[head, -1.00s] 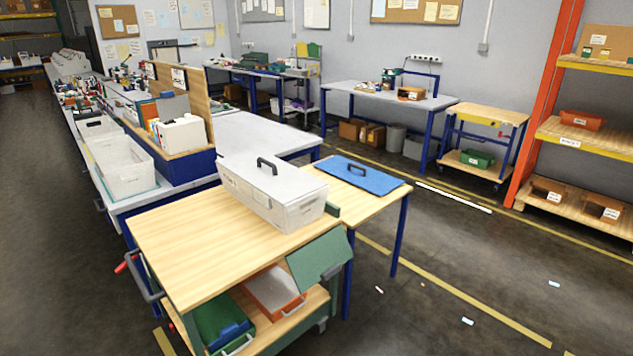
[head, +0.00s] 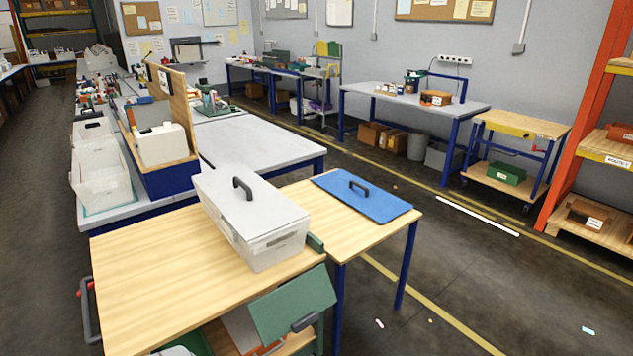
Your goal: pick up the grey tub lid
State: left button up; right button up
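The grey tub lid (head: 250,205) lies on top of a pale, translucent tub (head: 277,248). A dark arched handle (head: 243,188) stands up from the middle of the lid. The tub stands on the wooden top of a cart (head: 150,275) in front of me, near its right edge. Neither of my grippers shows in the head view.
A blue panel with a dark handle (head: 362,195) lies on a small wooden table (head: 305,192) right of the tub. A green flap (head: 292,305) hangs tilted at the cart's right side. The cart top left of the tub is clear. Open floor (head: 480,285) lies right.

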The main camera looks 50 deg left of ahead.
aim_at(252, 207)
jog(key=z, duration=0.05)
jog(key=i, duration=1.15)
jog(key=u, duration=0.75)
jog(key=i, duration=0.8)
jog(key=u, duration=0.85)
